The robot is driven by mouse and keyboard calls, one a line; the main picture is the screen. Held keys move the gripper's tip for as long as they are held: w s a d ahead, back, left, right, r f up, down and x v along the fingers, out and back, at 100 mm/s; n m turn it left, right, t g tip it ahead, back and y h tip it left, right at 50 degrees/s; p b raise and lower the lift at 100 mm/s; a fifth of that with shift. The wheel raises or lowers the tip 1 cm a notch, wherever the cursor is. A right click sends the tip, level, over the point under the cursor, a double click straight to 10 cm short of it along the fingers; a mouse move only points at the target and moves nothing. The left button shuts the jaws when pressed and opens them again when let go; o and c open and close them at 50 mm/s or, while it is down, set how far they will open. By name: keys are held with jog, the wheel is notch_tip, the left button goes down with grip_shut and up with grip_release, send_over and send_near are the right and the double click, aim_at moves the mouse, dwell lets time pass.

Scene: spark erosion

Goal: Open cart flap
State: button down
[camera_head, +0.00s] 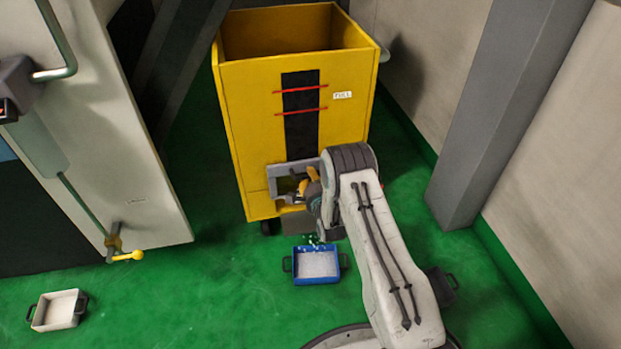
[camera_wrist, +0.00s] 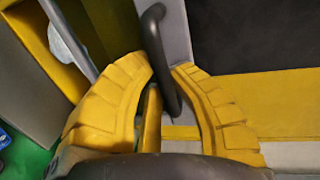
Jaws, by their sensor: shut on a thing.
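The tall yellow cart (camera_head: 249,126) stands at the back, with a grey-framed opening (camera_head: 281,169) low on its front. My gripper (camera_head: 306,186) is at this opening, partly hidden by my own arm. In the wrist view its yellow fingers (camera_wrist: 163,68) close around a dark curved handle (camera_wrist: 153,25) beside a grey plate (camera_wrist: 176,28). A grey panel (camera_head: 297,224) shows below the opening; I cannot tell if it is the flap. A blue tray (camera_head: 317,281) holding white granules sits on the floor below, with white specks just above its back edge.
A white tray (camera_head: 57,311) with dark handles lies at the far left. A dark tray (camera_head: 441,285) is partly behind my arm. A pale machine with a yellow-handled valve (camera_head: 127,256) stands left, a grey pillar (camera_head: 478,135) right. Green floor is clear between the trays.

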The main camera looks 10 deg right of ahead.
jog(key=c, duration=1.1)
grip_release()
jog(key=shift+v, duration=6)
